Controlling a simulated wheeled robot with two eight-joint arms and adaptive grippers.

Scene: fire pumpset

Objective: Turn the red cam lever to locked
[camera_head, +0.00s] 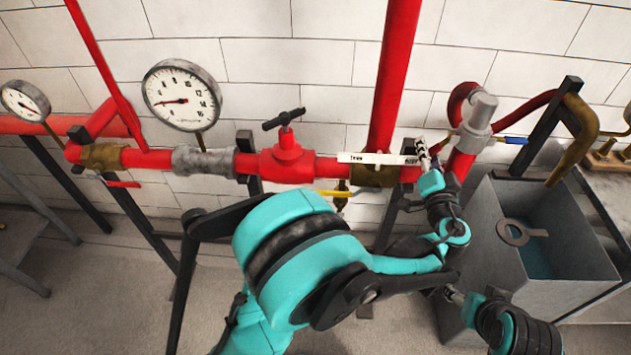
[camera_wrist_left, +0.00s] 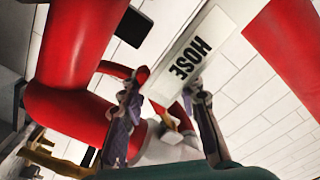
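A hose coupling with a grey cap (camera_head: 481,112) stands at the right end of the red pipework. My left gripper (camera_head: 424,155) is at its left side, in front of the white label strip. In the left wrist view, a short red lever (camera_wrist_left: 139,76) reaches toward the left fingertip. I cannot tell whether it touches. The left gripper's fingers (camera_wrist_left: 165,105) are apart, with the pale coupling (camera_wrist_left: 168,148) behind them. In the head view I cannot make out this lever behind the gripper. Part of my right arm (camera_head: 515,327) shows at the lower right; its finger state is unclear.
A blue handle (camera_head: 516,140) sticks out right of the coupling. A grey open tank (camera_head: 590,262) stands below it. A red hand valve (camera_head: 287,150), a yellow handle (camera_head: 333,193), another red handle (camera_head: 124,184) and a gauge (camera_head: 182,96) lie left. The HOSE label (camera_wrist_left: 190,58) is close beside the fingers.

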